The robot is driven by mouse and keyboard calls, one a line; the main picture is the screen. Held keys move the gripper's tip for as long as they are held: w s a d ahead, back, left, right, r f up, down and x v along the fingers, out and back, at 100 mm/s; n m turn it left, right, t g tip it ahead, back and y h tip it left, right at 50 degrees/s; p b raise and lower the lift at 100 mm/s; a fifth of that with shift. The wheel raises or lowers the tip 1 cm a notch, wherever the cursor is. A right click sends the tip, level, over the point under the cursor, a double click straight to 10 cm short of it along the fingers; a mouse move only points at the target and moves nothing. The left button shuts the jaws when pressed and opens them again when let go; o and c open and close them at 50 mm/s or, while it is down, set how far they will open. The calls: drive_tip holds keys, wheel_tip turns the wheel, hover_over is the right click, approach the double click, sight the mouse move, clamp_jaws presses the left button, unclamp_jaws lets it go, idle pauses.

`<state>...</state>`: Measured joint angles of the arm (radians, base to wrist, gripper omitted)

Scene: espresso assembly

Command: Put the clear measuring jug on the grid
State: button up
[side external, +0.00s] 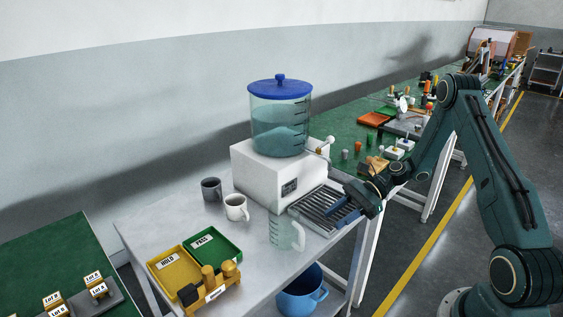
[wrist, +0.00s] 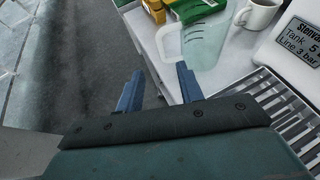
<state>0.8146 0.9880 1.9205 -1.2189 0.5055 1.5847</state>
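The clear measuring jug (side external: 281,234) stands upright on the grey table, in front of the grid, with its handle on the right. In the wrist view the jug (wrist: 204,42) is beyond my fingertips, its pale handle on the left. The metal grid (side external: 309,213) is a slatted tray at the foot of the white machine; its slats (wrist: 285,112) also show at right in the wrist view. My gripper (side external: 343,211) hangs over the right end of the grid. In the wrist view its blue fingers (wrist: 159,68) are apart with nothing between them. My gripper does not touch the jug.
The white machine (side external: 262,176) with a blue-lidded tank (side external: 281,127) stands behind the grid. A white mug (side external: 236,207) and a dark mug (side external: 211,190) stand to its left. Yellow (side external: 168,265) and green (side external: 223,251) trays lie at front left. The table's right edge is close to the grid.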

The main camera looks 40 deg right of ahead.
drive_tip(key=shift+d+f+m, duration=0.15)
drive_tip(key=shift+f+m, duration=0.05)
drive_tip(key=shift+m, duration=0.1)
drive_tip(key=shift+x, duration=4.35)
hover_over(296, 261)
drive_tip(key=shift+f, duration=0.95)
drive_tip(key=shift+c, duration=0.5)
clamp_jaws()
